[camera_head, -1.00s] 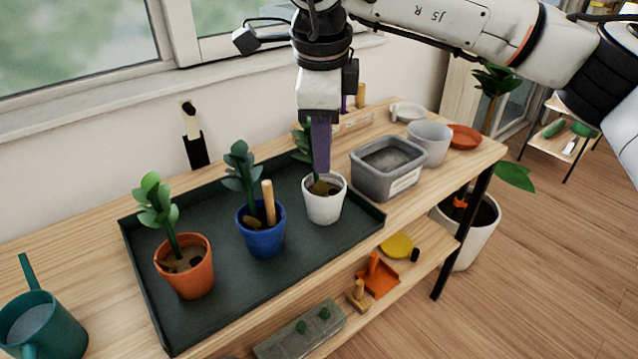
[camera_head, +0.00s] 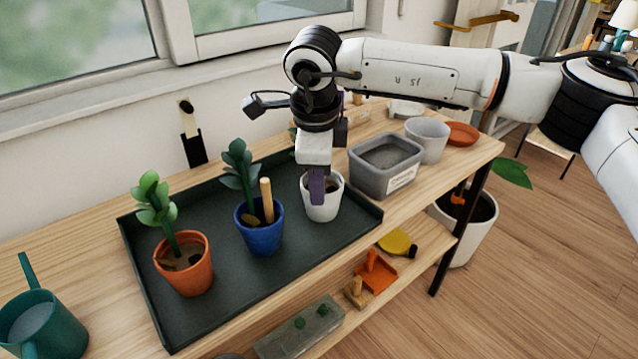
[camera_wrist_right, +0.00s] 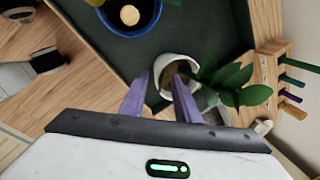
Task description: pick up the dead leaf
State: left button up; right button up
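My right gripper (camera_head: 317,198) points down at the white pot (camera_head: 331,208), its fingers in front of the pot's opening. In the right wrist view my gripper (camera_wrist_right: 161,78) is open, with an empty gap between its purple fingers. One finger overlaps the mouth of the white pot (camera_wrist_right: 162,65); the other is to its left. Brown soil shows inside, but I cannot make out a separate dead leaf there. Brownish leaf-like pieces show in the orange pot (camera_head: 205,274) and the blue pot (camera_head: 268,238). My left gripper is not in view.
The pots stand in a dark tray (camera_head: 225,296) on a wooden bench. A wooden stick (camera_head: 267,198) rises from the blue pot. A grey bin (camera_head: 365,178) and a light pot (camera_head: 440,138) stand right of the tray. A teal watering can (camera_head: 48,332) is front left.

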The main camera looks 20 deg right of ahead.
grip_shut()
jog(key=w+d+p+v, duration=0.1)
jog(key=w+p+v, duration=0.1)
jog(key=v, duration=0.9)
jog(key=w+d+r+p+v, duration=0.1)
jog(key=w+p+v, duration=0.2)
jog(key=v, duration=0.8)
jog(key=shift+r+p, duration=0.35)
jog(key=shift+p, duration=0.1)
jog(key=shift+a, duration=0.1)
